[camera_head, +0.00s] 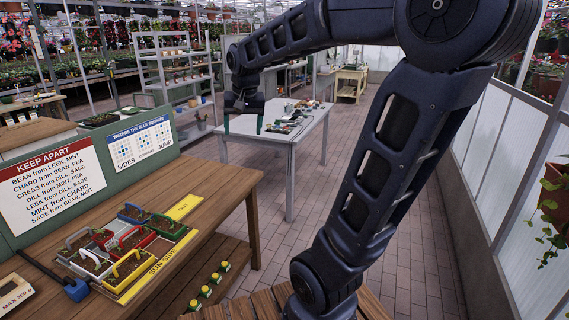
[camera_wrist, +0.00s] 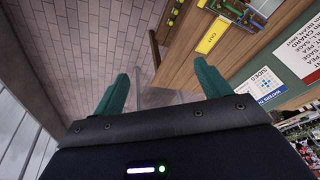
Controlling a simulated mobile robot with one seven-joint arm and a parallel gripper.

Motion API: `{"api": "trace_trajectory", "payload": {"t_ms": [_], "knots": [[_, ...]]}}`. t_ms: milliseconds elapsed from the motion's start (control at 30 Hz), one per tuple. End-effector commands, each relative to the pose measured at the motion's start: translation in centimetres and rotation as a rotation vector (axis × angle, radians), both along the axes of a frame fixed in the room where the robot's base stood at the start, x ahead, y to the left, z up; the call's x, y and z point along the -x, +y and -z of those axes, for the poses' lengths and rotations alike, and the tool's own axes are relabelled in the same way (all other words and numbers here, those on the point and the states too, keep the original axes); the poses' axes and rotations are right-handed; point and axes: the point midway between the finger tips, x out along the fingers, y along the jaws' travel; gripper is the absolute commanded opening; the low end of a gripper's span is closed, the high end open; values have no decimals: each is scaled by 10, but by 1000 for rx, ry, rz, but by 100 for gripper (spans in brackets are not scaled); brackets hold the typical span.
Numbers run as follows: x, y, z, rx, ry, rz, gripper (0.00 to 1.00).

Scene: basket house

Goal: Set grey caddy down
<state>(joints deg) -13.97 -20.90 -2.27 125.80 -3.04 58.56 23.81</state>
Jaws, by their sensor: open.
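Several small planted caddies sit close together on the yellow-marked stand on the wooden bench. In the head view they include a blue one (camera_head: 133,212), a green one (camera_head: 167,226), a red one (camera_head: 132,237) and a yellow one (camera_head: 127,265). My gripper (camera_head: 243,120) is raised beyond the bench, apart from the caddies. In the wrist view its green fingers (camera_wrist: 160,88) are spread with nothing between them.
A yellow "OUT" plate (camera_head: 183,207) lies on the bench. A "KEEP APART" sign (camera_head: 50,182) and a blue-squares sign (camera_head: 142,143) stand along its back. A white table (camera_head: 262,145) with small items is beyond. Paved floor (camera_head: 300,240) is clear beside the bench.

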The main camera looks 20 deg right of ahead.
Motion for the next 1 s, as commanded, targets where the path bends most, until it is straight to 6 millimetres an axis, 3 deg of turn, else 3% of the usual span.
{"api": "trace_trajectory", "payload": {"t_ms": [33, 300, 500, 700, 1000], "knots": [[17, -11, 2, 2, -13, -10, 76], [96, -50, 29, 42, -70, -99, 76], [139, -65, 53, 76, -103, -150, 76], [155, -69, 64, 92, -113, -172, 76], [156, -69, 65, 93, -114, -175, 76]]}}
